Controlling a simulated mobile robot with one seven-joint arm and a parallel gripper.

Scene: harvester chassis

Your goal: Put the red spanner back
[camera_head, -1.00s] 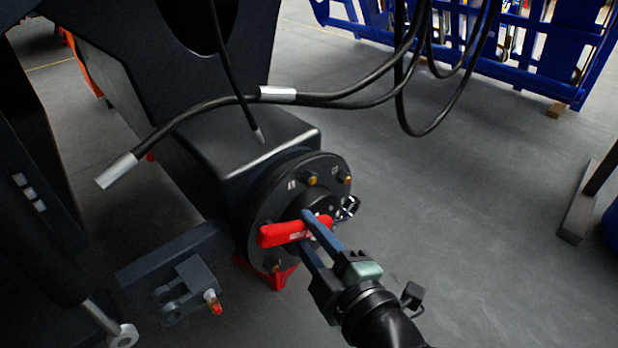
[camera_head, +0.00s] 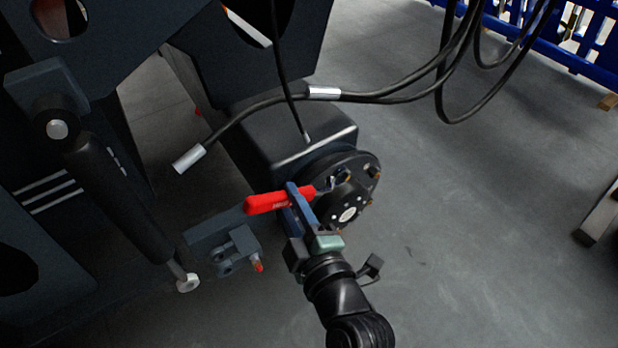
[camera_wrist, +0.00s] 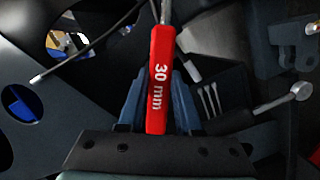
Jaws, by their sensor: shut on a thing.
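The red spanner (camera_head: 268,202) is held across the jaws of my gripper (camera_head: 296,198), in front of the dark round hub. Its red handle points left and its metal end points right towards the hub. In the wrist view the red spanner (camera_wrist: 160,78) stands between the two blue fingers of my gripper (camera_wrist: 160,98), with "30 mm" in white on its handle. Its metal shaft runs out of the top of that view. The place where the spanner is kept cannot be made out.
The round hub (camera_head: 348,214) with bolts sits on the dark axle box (camera_head: 290,135). A bracket with a red-tipped pin (camera_head: 240,250) juts out at lower left. A black cylinder (camera_head: 120,200) stands left. Black hoses (camera_head: 400,98) hang above. Grey floor lies open to the right.

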